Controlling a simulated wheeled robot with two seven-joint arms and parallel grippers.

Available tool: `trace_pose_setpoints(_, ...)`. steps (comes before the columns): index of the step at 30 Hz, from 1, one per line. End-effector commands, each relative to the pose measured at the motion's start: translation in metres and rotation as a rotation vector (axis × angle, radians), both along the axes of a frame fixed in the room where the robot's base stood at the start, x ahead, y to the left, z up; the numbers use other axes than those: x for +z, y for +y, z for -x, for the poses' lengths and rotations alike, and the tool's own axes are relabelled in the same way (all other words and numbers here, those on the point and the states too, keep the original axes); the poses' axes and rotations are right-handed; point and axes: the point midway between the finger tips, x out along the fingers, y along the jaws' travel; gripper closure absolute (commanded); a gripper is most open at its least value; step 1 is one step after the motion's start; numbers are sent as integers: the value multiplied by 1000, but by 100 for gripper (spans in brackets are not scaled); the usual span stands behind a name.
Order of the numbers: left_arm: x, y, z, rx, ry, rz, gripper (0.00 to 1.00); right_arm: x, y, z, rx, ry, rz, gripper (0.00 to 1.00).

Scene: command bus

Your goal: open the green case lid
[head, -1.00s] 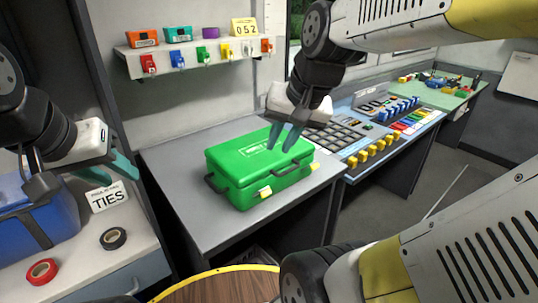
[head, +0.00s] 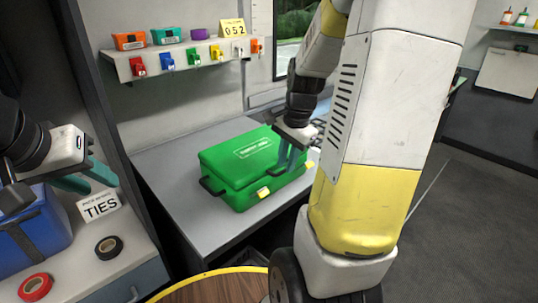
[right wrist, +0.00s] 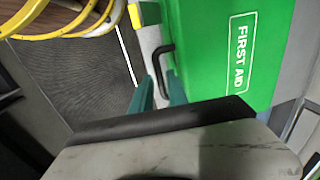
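The green case (head: 235,160) lies flat on the grey worktop with its lid (head: 240,150) closed; the right wrist view shows "FIRST AID" on the lid (right wrist: 210,40). It has dark handles and yellow latches (head: 263,192) along the near side. My right gripper (head: 288,165) is open at the case's right end, fingers pointing down. In the right wrist view its teal fingers (right wrist: 161,90) stand apart beside a dark handle (right wrist: 162,62); I cannot tell whether they touch it. My left gripper (head: 103,186) is open and empty at the left, above the side counter.
A blue case (head: 40,232), a "TIES" sign (head: 100,204) and black and red tape rolls (head: 108,247) are on the left counter. A shelf (head: 190,62) with small coloured items is behind. A yellow-rimmed round table (head: 215,285) is in front. My right arm blocks the console.

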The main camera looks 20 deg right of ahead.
Motion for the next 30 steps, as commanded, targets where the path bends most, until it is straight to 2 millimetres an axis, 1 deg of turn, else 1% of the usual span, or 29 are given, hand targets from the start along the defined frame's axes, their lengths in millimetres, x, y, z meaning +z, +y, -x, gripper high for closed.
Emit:
trace_pose_setpoints(1,0,0,0,0,0,0,64,-5,0,0,0,4,-1,80)
trace_pose_setpoints(3,0,0,0,0,0,0,64,-9,1,-1,1,1,1,80)
trace_pose_setpoints(11,0,0,0,0,0,0,64,-11,1,-2,1,-1,1,80)
trace_pose_setpoints(12,0,0,0,0,0,0,64,-11,1,-2,1,-1,1,82)
trace_pose_setpoints(15,0,0,0,0,0,0,64,-10,1,-2,1,-1,1,100)
trace_pose_setpoints(30,0,0,0,0,0,0,64,-10,1,-2,1,-1,1,100)
